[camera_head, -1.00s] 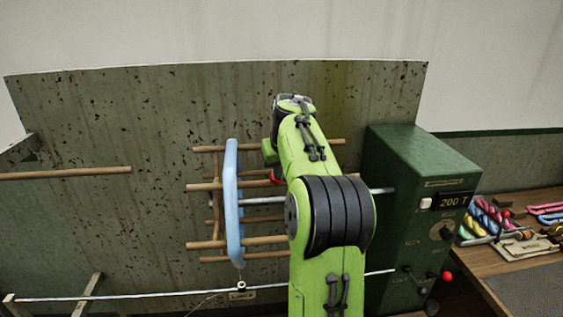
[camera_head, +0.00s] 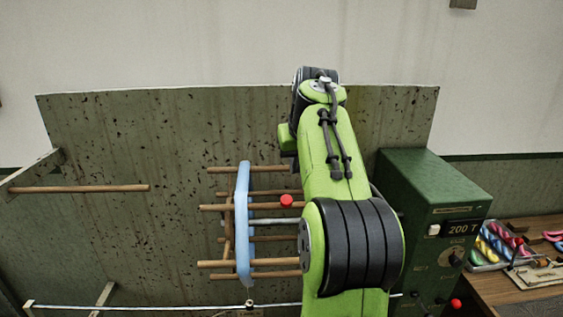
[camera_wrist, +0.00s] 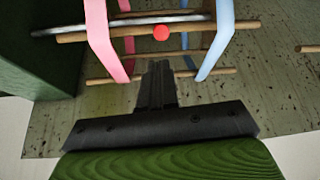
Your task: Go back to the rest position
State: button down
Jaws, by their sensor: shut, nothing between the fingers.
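My gripper (camera_wrist: 158,85) shows in the wrist view with its dark fingers together and nothing between them. In the head view my green arm hides it. It points toward the wooden reel (camera_head: 228,208), apart from it as far as I can tell. A light blue skein (camera_head: 243,222) hangs around the reel bars and also shows in the wrist view (camera_wrist: 218,38). A pink skein (camera_wrist: 98,36) hangs around the same bars, beside the blue one; my arm hides it in the head view. A red ball-like knob (camera_head: 287,201) shows at the reel, and in the wrist view (camera_wrist: 161,33).
A green control box (camera_head: 436,195) with a "200 T" display stands right of my arm. A wooden bench (camera_head: 519,285) with colourful skeins (camera_head: 493,243) is at the far right. A stained green panel (camera_head: 120,150) stands behind the reel. A thin rail (camera_head: 150,307) crosses the front.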

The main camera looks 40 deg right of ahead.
jog(key=s+a+f+n+b, duration=0.2)
jog(key=a+f, duration=0.1)
jog(key=a, duration=0.6)
jog(key=s+a+f+n+b, duration=0.1)
jog(key=s+a+f+b, duration=0.15)
jog(key=a, duration=0.75)
jog(key=s+a+f+n+y+b, duration=0.1)
jog(key=s+a+f, duration=0.4)
jog(key=s+f, duration=0.2)
jog(key=s+a+f+n+y+b, duration=0.1)
jog(key=s+a+f+n+y, duration=0.1)
jog(key=s+a+f, duration=0.4)
notch_tip(320, 180, down, 4)
jog(key=shift+s+a+f+t+b, duration=0.15)
jog(key=shift+s+t+b, duration=0.15)
jog(key=shift+s+t, duration=0.15)
